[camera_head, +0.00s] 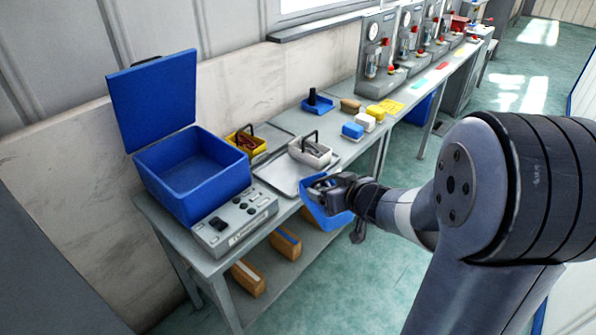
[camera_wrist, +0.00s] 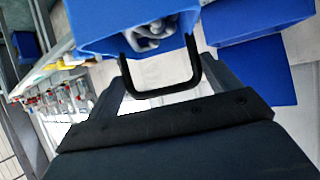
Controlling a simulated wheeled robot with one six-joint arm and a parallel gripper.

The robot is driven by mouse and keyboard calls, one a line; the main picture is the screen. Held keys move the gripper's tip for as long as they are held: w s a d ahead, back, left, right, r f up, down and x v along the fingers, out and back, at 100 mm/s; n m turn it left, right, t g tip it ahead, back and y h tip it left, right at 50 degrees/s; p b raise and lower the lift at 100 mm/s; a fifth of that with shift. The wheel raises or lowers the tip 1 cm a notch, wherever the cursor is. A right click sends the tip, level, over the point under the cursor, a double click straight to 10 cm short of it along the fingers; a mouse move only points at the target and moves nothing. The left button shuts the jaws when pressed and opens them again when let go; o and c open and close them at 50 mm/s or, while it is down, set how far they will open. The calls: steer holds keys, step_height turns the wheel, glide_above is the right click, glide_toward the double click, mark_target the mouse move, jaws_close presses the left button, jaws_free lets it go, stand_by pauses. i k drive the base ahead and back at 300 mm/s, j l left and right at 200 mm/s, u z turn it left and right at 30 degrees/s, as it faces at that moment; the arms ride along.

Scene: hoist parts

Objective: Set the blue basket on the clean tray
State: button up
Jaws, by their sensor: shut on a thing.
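The blue basket (camera_head: 318,212) hangs at my gripper (camera_head: 328,184) in the head view, just off the table's front edge. In the wrist view the blue basket (camera_wrist: 92,22) fills the top, with grey parts inside and a black handle (camera_wrist: 165,92) toward the jaws. My gripper is shut on the handle; the exact grip is partly hidden. A grey metal tray (camera_head: 283,177) lies on the table left of the gripper, with a white basket (camera_head: 312,153) at its back right. A second grey tray (camera_head: 272,136) lies behind, by a yellow basket (camera_head: 238,150). No label shows which is clean.
A blue tub (camera_head: 195,178) with its lid (camera_head: 155,97) raised stands at the left, behind a grey control box (camera_head: 236,218). Blue, white and yellow blocks and a blue holder (camera_head: 318,104) stand farther right. Wooden boxes lie on the lower shelf.

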mark_target(286, 176)
steer(key=i+j, duration=0.3)
steer(key=i, duration=0.15)
steer(key=i+j, duration=0.25)
steer(key=i, duration=0.2)
